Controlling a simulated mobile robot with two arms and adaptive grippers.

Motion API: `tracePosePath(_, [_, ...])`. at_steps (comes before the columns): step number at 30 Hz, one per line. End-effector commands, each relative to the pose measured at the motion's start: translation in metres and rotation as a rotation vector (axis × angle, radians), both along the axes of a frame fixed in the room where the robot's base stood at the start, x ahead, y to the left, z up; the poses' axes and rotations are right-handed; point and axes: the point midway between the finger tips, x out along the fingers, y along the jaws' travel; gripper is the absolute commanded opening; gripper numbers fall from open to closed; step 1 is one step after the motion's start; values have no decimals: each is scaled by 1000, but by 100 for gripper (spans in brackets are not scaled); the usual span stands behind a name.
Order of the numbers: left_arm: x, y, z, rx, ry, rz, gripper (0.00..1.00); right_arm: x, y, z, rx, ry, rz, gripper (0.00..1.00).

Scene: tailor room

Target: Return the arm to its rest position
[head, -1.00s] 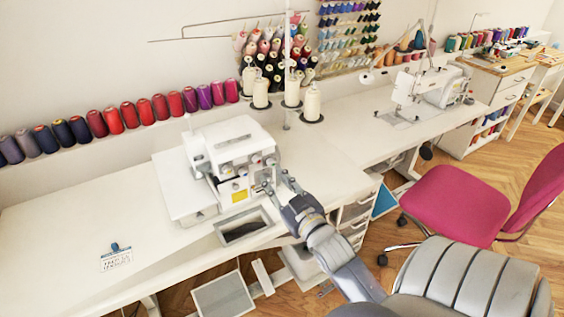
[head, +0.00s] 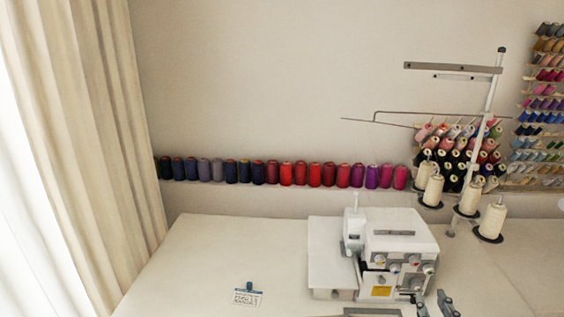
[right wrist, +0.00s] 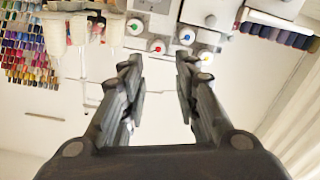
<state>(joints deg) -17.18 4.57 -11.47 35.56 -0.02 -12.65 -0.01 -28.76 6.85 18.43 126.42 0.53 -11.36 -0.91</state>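My right gripper (head: 434,303) shows at the bottom edge of the head view, just in front of the white overlock machine (head: 400,243). Only its two fingertips show there; the rest of the arm is out of frame. In the right wrist view the gripper (right wrist: 157,68) has its two fingers apart with nothing between them. The machine's colored dials (right wrist: 158,46) show beyond the fingertips in that view. I cannot tell whether the fingers touch the machine. My left gripper is not in view.
The machine stands on a white table (head: 190,265). A small label card with a blue clip (head: 247,296) lies on the table's left part. Cream thread cones (head: 470,196) stand behind on the right. Thread spools (head: 285,174) line the wall. A curtain (head: 85,120) hangs at left.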

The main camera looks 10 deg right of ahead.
Motion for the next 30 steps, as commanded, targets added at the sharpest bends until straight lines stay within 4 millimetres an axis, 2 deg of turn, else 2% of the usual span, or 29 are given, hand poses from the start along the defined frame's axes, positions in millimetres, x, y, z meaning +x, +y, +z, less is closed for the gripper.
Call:
tracePosePath(4, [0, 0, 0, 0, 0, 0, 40, -2, 20, -26, 47, 124, 16, 28])
tracePosePath(8, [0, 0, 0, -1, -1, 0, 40, -15, 53, -67, 112, 330, 42, 28])
tracePosePath(11, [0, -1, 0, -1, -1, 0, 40, -34, 82, -96, 156, 501, 64, 28])
tracePosePath(15, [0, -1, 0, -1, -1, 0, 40, -73, 119, -130, 201, 738, 96, 28])
tracePosePath(21, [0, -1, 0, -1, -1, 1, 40, -128, 156, -155, 231, 1000, 132, 28])
tracePosePath(28, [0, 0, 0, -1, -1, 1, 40, -187, 184, -165, 236, 1238, 165, 28])
tracePosePath(30, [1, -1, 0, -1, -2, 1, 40, -181, 182, -187, 236, 1244, 159, 28])
